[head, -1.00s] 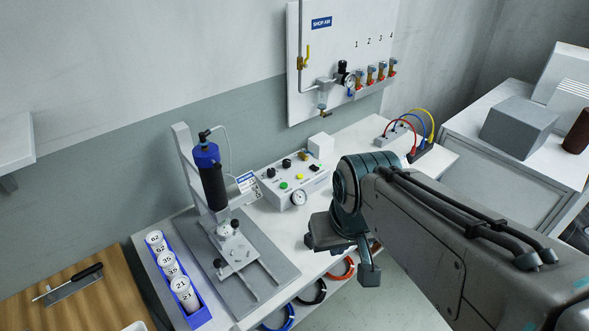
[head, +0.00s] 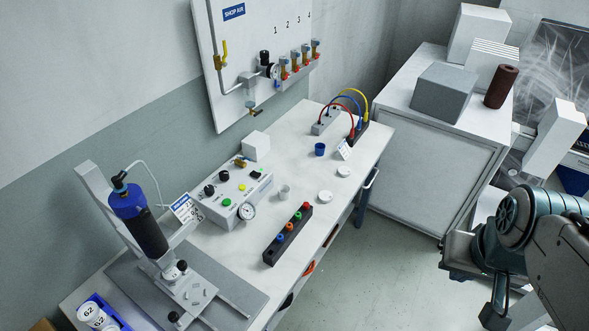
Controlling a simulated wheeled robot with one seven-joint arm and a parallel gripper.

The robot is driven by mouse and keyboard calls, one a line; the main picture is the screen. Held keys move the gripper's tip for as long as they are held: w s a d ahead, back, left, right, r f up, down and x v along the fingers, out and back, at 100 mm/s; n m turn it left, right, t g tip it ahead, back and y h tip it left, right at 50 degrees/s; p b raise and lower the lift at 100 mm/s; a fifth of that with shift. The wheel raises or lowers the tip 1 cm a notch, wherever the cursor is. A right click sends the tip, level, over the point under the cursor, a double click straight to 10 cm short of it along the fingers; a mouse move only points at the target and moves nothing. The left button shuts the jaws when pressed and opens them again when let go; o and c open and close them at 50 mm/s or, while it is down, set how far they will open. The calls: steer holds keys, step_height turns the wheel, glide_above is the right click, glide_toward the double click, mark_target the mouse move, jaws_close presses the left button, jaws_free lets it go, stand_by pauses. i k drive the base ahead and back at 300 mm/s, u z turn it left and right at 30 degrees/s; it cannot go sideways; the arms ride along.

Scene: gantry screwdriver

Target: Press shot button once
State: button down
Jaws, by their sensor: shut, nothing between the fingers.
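The grey control box (head: 235,196) stands on the white bench. My gripper (head: 490,314) is at the lower right over the floor, well apart from the box and shut on nothing. My wrist partly hides it.
A gantry screwdriver (head: 147,228) stands left of the box. Open floor (head: 385,255) lies between bench and gripper.

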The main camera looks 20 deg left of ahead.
mark_target(226, 202)
steer(key=z, duration=0.3)
steer(key=i, duration=1.2)
steer(key=u, duration=3.2)
steer(key=i, duration=0.5)
steer(key=u, duration=0.05)
